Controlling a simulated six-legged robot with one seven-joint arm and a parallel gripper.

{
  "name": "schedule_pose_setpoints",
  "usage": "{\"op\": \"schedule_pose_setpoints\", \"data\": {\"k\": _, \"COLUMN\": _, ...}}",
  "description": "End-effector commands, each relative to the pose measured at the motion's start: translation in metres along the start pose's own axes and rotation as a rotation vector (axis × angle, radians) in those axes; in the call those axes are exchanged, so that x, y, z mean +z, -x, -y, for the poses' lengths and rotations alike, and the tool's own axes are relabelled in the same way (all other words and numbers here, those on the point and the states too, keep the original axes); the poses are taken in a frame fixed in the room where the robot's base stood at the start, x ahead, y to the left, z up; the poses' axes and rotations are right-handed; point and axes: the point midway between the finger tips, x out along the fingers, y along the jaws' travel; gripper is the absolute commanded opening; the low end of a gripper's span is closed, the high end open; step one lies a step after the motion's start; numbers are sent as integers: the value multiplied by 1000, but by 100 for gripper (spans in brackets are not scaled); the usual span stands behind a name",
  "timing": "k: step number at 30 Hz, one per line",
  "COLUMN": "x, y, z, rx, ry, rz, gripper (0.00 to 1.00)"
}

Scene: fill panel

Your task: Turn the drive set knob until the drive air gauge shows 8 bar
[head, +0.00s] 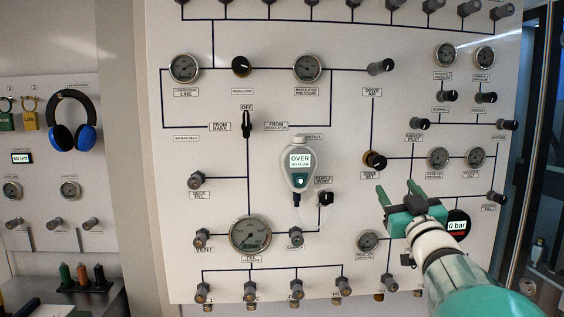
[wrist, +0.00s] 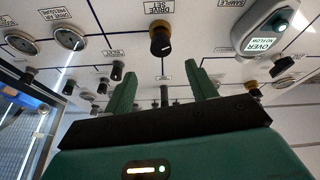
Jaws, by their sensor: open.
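The drive set knob (head: 374,161) is a black knob with a brass-coloured base on the white panel, with its label just below it. The wrist view shows it upside down as a dark knob (wrist: 160,42) beyond the fingertips. The drive air gauge (head: 437,157) is a small round dial to the right of the knob; it also shows in the wrist view (wrist: 70,38). Its needle is too small to read. My gripper (head: 398,191) has green fingers, open and empty. It is below and right of the knob, apart from it; the wrist view shows the gap between the fingers (wrist: 164,80).
A round display (head: 457,225) reading 0 bar is partly behind my gripper. Another gauge (head: 473,155) and several small knobs lie right of the drive air gauge. A handheld analyser (head: 299,165) reading OVER hangs left of the knob. A large gauge (head: 250,234) sits lower left.

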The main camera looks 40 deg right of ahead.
Motion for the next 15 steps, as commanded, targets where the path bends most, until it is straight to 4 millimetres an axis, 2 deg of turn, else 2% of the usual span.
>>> {"op": "schedule_pose_setpoints", "data": {"k": 9, "x": 1, "y": -64, "z": 2, "rx": -2, "ry": -2, "rz": 0, "gripper": 57}}
{"op": "schedule_pose_setpoints", "data": {"k": 15, "x": 1, "y": -98, "z": 3, "rx": -3, "ry": -2, "rz": 1, "gripper": 57}}
